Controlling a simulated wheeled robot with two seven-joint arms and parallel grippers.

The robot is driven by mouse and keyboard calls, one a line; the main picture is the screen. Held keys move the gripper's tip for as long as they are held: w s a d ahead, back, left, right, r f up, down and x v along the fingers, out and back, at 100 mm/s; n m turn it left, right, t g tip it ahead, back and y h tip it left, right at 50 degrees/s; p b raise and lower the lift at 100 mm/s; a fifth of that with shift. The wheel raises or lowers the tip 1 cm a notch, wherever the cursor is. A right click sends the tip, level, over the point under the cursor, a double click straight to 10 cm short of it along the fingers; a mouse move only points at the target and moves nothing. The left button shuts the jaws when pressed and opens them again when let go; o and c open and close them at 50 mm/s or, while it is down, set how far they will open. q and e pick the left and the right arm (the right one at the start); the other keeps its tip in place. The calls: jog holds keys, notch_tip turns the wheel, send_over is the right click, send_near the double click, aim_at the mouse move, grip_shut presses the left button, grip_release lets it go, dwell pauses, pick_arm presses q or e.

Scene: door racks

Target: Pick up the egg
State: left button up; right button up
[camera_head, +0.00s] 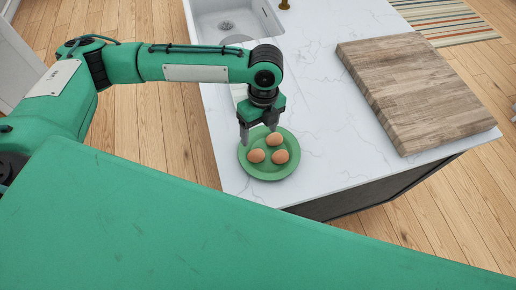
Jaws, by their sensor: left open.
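Three brown eggs lie together on a green plate (270,173) near the front left corner of the white counter. One egg (274,140) is at the back, one egg (256,156) at the left and one egg (280,157) at the right. My left gripper (258,138) is open and points down over the back left part of the plate. Its fingers are close to the back egg and the left egg. I cannot tell whether they touch either egg. My right gripper is not in view.
A thick wooden cutting board (415,90) lies on the right of the marble counter (310,75). A sink (230,20) is set in at the back left. Counter between plate and board is clear. A striped rug (440,20) lies on the wooden floor.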

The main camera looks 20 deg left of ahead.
pick_arm(q)
jog(key=p, duration=0.1)
send_over(256, 152)
jog(key=f, duration=0.4)
jog(key=shift+w+d+f, duration=0.1)
jog(key=shift+w+d, duration=0.2)
jog(key=shift+a+f+p, duration=0.1)
jog(key=shift+f+p, duration=0.4)
jog(key=shift+f, duration=0.25)
jog(key=f, duration=0.1)
jog(key=f+p, duration=0.2)
jog(key=shift+s+a+f, duration=0.15)
jog(key=shift+s+f, duration=0.05)
jog(key=shift+s, duration=0.05)
jog(key=shift+f, duration=0.55)
jog(key=c, duration=0.7)
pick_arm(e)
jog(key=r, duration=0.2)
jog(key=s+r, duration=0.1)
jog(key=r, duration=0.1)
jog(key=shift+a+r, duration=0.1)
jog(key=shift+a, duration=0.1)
